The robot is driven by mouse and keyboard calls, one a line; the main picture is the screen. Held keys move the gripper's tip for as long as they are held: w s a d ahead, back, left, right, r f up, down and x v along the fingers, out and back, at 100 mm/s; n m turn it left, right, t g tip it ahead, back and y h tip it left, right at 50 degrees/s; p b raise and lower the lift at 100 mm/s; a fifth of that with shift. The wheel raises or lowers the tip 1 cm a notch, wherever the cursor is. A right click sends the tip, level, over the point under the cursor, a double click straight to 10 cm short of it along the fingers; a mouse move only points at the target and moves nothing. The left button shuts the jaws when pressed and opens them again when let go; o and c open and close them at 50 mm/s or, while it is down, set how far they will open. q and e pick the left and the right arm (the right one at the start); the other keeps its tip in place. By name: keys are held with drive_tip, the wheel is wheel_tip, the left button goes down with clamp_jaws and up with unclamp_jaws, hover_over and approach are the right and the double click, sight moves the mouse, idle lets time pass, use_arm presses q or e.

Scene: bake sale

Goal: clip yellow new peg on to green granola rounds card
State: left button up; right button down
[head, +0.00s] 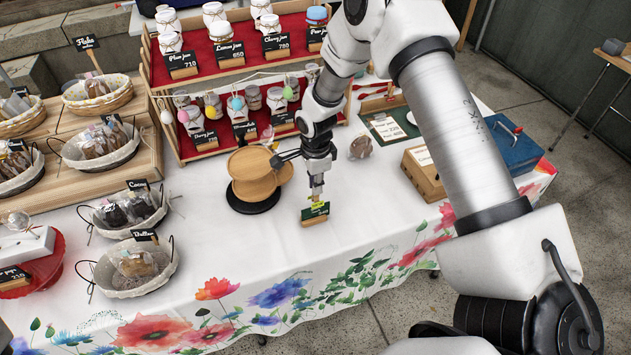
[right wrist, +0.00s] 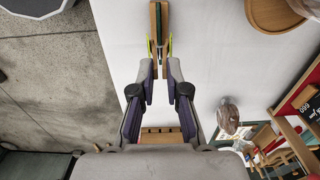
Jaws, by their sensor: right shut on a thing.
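The green granola rounds card (head: 314,211) stands in a small wooden holder on the white tablecloth, near the front of the table. My right gripper (head: 316,190) points down from above, directly over the card, shut on the yellow peg (head: 318,204). The peg is at the card's top edge. In the right wrist view, the yellow peg (right wrist: 149,47) shows as two prongs, one to each side of the thin card (right wrist: 159,22), seen edge-on; I cannot tell whether it grips the card. The fingertips (right wrist: 160,66) are close together. My left gripper is not in view.
A round wooden stand (head: 254,176) is just left of the card. Baskets of baked goods (head: 137,266) fill the left side. A jar rack (head: 230,70) stands behind. A wooden box (head: 424,172) is at the right. The cloth in front is clear.

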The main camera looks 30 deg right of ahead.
drive_tip(key=shift+f, duration=0.3)
drive_tip(key=shift+f+b, duration=0.55)
drive_tip(key=shift+f, duration=0.6)
drive_tip(key=shift+p, duration=0.35)
idle(0.4)
drive_tip(key=c, duration=1.6)
unclamp_jaws()
drive_tip(key=o, duration=0.4)
drive_tip(key=o, duration=0.5)
drive_tip(key=shift+o, duration=0.2)
